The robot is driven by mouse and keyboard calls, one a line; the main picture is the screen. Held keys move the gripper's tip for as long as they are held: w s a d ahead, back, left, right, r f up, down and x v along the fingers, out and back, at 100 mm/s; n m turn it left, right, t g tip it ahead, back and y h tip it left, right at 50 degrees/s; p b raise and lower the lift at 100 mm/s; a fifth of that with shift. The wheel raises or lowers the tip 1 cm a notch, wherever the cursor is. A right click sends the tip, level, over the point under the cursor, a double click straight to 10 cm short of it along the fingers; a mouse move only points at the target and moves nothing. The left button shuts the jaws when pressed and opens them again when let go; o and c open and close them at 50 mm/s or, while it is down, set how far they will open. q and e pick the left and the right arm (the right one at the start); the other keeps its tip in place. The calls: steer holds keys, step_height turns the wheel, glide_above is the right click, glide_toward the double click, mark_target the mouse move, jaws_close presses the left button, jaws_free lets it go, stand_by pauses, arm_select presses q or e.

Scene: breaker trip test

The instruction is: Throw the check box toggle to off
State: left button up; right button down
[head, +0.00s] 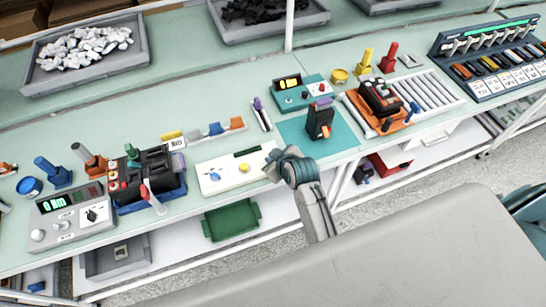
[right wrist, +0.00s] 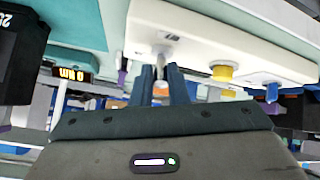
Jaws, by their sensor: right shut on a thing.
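The check box is a cream-white box (head: 226,164) at the front edge of the bench, with a yellow knob (head: 244,168) and a small blue lever (head: 214,175). It also shows upside down in the right wrist view (right wrist: 215,45). My right gripper (head: 272,170) is at its right end. In the right wrist view its two dark fingers (right wrist: 165,85) are shut on a small pale lever (right wrist: 172,76), which looks like the toggle. The gripper hides this lever in the head view, and its exact tilt cannot be told. My left gripper is not in view.
A black breaker (head: 320,119) stands on a teal mat (head: 340,137) just right of the check box. A grey meter box (head: 68,222) and a breaker in a blue holder (head: 150,178) stand to the left. A green tray (head: 232,222) is below.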

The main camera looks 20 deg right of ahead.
stand_by(0.3)
steer(key=c, duration=1.4)
jaws_free()
steer(key=shift+a, duration=0.1)
steer(key=shift+c, duration=0.2)
steer(key=shift+s, duration=0.25)
steer(key=b+v, duration=0.3)
steer(key=v, duration=0.7)
steer(key=shift+s, duration=0.2)
